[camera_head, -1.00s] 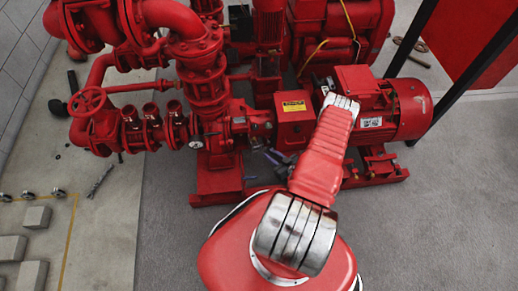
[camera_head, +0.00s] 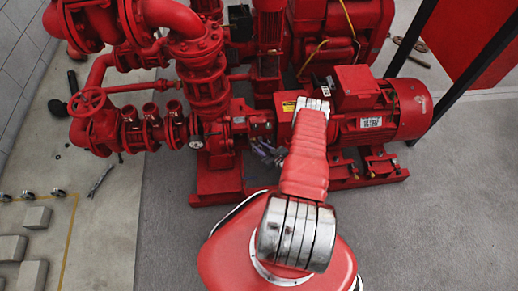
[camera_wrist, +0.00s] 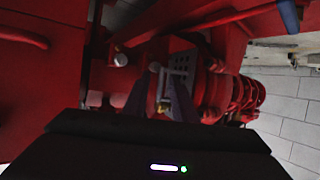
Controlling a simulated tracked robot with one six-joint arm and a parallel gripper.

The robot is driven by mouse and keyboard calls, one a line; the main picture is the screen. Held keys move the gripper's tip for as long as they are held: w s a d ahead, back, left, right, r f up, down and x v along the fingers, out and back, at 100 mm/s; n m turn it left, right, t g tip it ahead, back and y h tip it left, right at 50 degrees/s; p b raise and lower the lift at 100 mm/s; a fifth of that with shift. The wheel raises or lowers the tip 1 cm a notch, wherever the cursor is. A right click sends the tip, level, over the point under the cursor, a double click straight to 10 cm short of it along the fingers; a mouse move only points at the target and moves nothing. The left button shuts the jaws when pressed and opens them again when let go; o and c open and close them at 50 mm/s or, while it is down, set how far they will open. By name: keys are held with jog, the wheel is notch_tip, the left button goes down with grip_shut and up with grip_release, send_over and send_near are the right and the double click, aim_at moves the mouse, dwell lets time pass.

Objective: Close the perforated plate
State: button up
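The perforated plate (camera_wrist: 181,66) is a small grey panel with rows of dark holes in the wrist view, just beyond my fingertips. I cannot tell how far it stands open. It is not clear in the head view. My gripper (camera_wrist: 161,92) shows two dark purple-grey fingers, spread apart, with a brass fitting visible between them. Whether the fingers touch the plate cannot be told. In the head view my gripper (camera_head: 264,152) is small, low beside the pump shaft, left of my forearm.
The red motor (camera_head: 375,110) stands right of my arm. The red pump pipework (camera_head: 205,75) and a handwheel (camera_head: 88,101) stand to the left. A yellow label (camera_head: 289,106) is partly hidden by my arm. Grey floor (camera_head: 440,225) is clear at the front right.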

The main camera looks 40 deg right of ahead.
jog(key=shift+c, duration=0.4)
grip_shut()
dwell(0.8)
